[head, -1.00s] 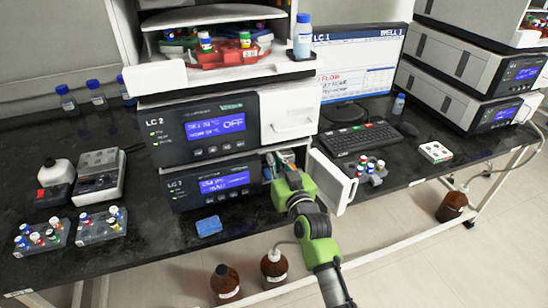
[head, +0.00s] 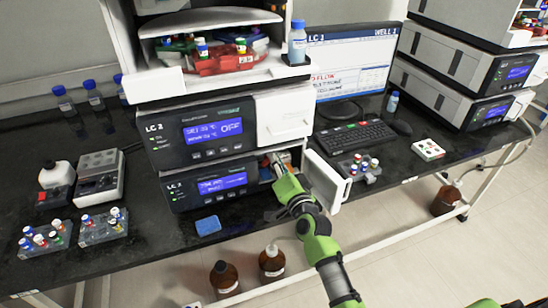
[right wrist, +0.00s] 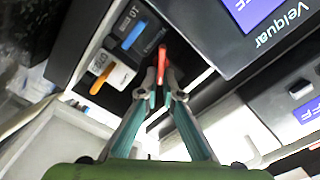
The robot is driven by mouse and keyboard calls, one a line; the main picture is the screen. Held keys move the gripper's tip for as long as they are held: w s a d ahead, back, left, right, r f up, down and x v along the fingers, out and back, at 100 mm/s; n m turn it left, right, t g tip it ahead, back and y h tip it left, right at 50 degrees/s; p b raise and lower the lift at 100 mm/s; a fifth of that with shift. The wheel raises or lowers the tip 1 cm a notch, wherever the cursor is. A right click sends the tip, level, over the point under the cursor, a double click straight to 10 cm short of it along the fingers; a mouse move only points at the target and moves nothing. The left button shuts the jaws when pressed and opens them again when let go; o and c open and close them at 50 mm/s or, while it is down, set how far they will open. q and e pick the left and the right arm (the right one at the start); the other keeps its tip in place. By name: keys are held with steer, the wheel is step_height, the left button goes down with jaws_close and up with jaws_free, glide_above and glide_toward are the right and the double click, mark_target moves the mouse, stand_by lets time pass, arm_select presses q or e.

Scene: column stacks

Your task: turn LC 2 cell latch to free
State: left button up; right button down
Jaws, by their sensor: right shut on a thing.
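The LC 2 stack stands at the middle of the bench in the head view. The lower unit (head: 212,184) has its small white door (head: 328,180) swung open at the right. My right gripper (head: 275,160) reaches into that open compartment. In the right wrist view, its fingers (right wrist: 161,88) are shut on a slim red latch lever (right wrist: 161,58). Beside it are a blue lever (right wrist: 133,35) and an orange lever (right wrist: 101,80) on labelled light and dark blocks. The compartment's inside is mostly hidden in the head view. My left gripper is not in view.
The upper LC 2 unit (head: 207,132) sits right above the compartment. A keyboard (head: 353,136), a vial rack (head: 362,170) and a monitor (head: 352,62) stand to the right. A blue pad (head: 208,225) lies in front on the bench. Brown bottles (head: 272,262) stand below.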

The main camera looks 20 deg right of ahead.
steer(key=shift+d+f+m, duration=0.1)
steer(key=shift+f+m, duration=0.1)
steer(key=shift+m, duration=1)
steer(key=shift+d+f+m, duration=0.1)
steer(key=shift+f+m, duration=0.1)
steer(key=shift+m, duration=1)
steer(key=shift+f+m, duration=0.2)
steer(key=shift+m, duration=1)
steer(key=c, duration=2.2)
jaws_free()
steer(key=s, duration=1.2)
steer(key=shift+d, duration=0.2)
